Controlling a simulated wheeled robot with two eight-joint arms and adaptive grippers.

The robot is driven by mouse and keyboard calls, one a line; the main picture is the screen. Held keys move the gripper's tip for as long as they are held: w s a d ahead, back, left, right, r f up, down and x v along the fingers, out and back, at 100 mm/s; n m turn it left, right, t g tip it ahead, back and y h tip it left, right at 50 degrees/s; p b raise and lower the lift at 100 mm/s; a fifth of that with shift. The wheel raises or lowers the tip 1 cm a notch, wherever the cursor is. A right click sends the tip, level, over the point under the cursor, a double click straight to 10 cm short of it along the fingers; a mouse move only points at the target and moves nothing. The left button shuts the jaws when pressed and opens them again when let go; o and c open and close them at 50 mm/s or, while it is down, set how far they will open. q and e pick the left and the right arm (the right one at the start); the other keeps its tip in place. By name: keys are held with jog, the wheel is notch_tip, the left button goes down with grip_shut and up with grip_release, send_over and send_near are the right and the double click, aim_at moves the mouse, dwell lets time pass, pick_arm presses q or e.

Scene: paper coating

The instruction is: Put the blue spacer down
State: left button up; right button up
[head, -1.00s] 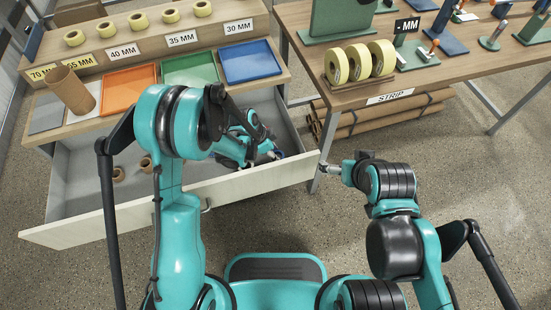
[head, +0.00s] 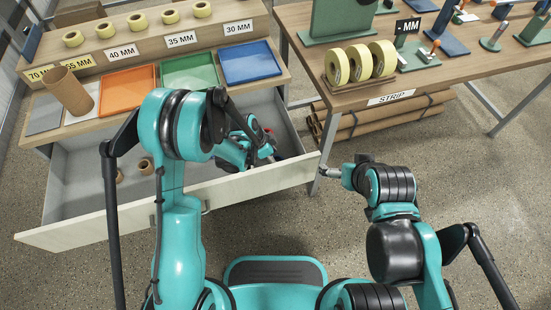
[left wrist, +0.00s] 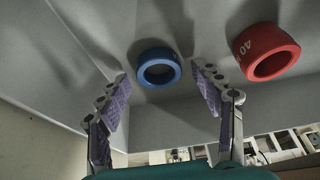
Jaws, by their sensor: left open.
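The blue spacer (left wrist: 158,68) is a ring lying on the grey drawer floor in the left wrist view. My left gripper (left wrist: 161,84) is open, with a purple-padded finger on each side of the spacer and visible gaps between. In the head view my left gripper (head: 262,152) reaches down into the right end of the open drawer (head: 85,205), and its arm hides most of that area. My right gripper (head: 331,171) is outside the drawer, to its right; its jaws are too small to read.
A red ring (left wrist: 266,52) marked 40 lies right of the blue spacer. Two brown rings (head: 145,164) lie farther left in the drawer. Orange, green and blue trays (head: 250,62) line the counter behind. A strip table (head: 440,75) stands at right.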

pick_arm(q)
jog(key=s+a+r+n+t+y+p, duration=0.1)
jog(key=s+a+r+n, duration=0.15)
jog(key=r, duration=0.55)
jog(key=s+a+r+n+t+p, duration=0.1)
jog(key=s+a+r+n+p, duration=0.1)
jog(key=a+r, duration=0.35)
jog(key=s+a+r+n+y+p, duration=0.1)
jog(key=s+a+r+n, duration=0.1)
jog(key=r, duration=0.7)
jog(key=s+a+r+n+t+y, duration=0.1)
jog(key=s+a+r+n+t, duration=0.1)
jog(key=s+a+r+n, duration=0.1)
jog(key=s+a+r+n+t+y, duration=0.1)
jog(key=s+a+r+n, duration=0.2)
jog(key=s, duration=0.5)
jog(key=shift+s+a+r+n+t, duration=0.2)
jog(key=shift+a+r+n+t, duration=0.15)
jog(key=shift+a+n, duration=0.5)
